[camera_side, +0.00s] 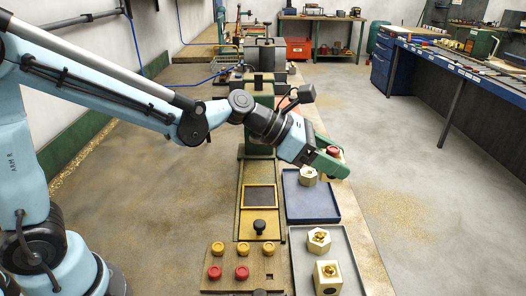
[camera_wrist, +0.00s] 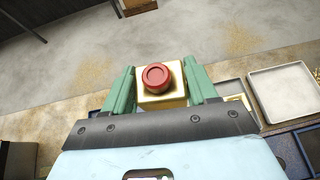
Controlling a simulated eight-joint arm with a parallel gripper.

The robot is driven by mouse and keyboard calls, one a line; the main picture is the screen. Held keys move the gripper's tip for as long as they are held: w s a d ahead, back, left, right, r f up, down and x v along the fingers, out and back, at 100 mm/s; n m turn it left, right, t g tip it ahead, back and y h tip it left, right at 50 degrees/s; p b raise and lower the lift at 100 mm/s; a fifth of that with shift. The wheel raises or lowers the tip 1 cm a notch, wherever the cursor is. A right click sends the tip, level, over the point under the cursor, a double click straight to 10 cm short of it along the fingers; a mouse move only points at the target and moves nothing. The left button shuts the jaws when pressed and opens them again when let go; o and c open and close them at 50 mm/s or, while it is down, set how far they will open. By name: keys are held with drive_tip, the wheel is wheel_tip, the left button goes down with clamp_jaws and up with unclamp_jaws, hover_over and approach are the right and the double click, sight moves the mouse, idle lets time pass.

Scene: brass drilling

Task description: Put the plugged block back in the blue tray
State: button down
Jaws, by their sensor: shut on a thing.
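My gripper (camera_side: 330,166) is shut on a block with a red plug (camera_side: 333,151) in its top, at the right side of the bench. In the wrist view the held block (camera_wrist: 160,97) is brass-coloured and sits between the two green fingers, with its round red plug facing the camera. The blue tray (camera_side: 312,208) lies below and a little left of my gripper in the side view. A pale block (camera_side: 308,178) stands at the tray's far end, partly hidden by my gripper. The side view does not show clearly how high the held block is.
A grey tray (camera_side: 298,275) nearer the camera holds two pale blocks with brass-coloured tops. Left of it, a wooden board (camera_side: 228,278) carries yellow and red plugs. A black-knobbed fixture (camera_side: 259,228) stands left of the blue tray. The tray's near part is clear.

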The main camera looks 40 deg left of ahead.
sight(320, 179)
drive_tip(key=shift+n+t, duration=0.4)
drive_tip(key=f, duration=0.1)
drive_tip(key=s+d+f, duration=0.1)
drive_tip(key=f, duration=0.1)
drive_tip(key=shift+s+d+f, duration=0.15)
drive_tip(key=shift+f, duration=0.25)
drive_tip(key=shift+f+y, duration=0.4)
drive_tip(key=shift+f, duration=0.05)
drive_tip(key=w+a+f, duration=0.4)
drive_tip(key=w+a, duration=0.1)
drive_tip(key=w+a+f, duration=0.2)
drive_tip(key=a+f, duration=0.1)
drive_tip(key=shift+w+a, duration=0.2)
drive_tip(key=shift+w, duration=0.15)
drive_tip(key=shift+f, duration=2)
drive_tip(key=shift+f, duration=0.1)
drive_tip(key=shift+c, duration=1.6)
unclamp_jaws()
